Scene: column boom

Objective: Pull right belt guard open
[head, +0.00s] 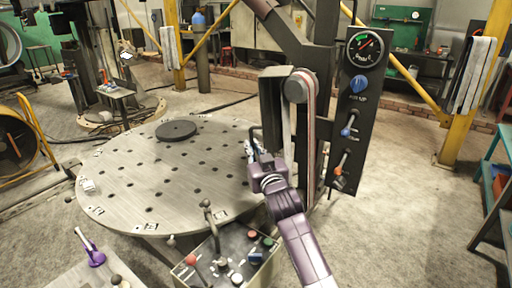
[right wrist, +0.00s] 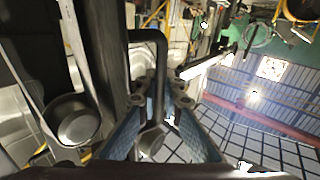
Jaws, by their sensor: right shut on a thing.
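The right belt guard (head: 269,105) is a dark upright panel on the column, seen nearly edge-on in the head view. It stands out from the column on the left of the belt. The belt (head: 310,140) and its round pulley (head: 299,87) are exposed to view. In the right wrist view the guard's black bent handle (right wrist: 160,55) runs down between the fingers. My right gripper (head: 256,158) is shut on this handle; its blue-padded fingers (right wrist: 158,125) lie either side of it. The pulley (right wrist: 72,120) shows left of the guard there. My left gripper is not in view.
A round drilled table (head: 140,185) with a dark disc (head: 176,130) lies left of my arm. A control box (head: 225,255) with levers and buttons stands in front. A gauge panel (head: 357,110) hangs right of the belt. Open floor (head: 400,220) lies to the right.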

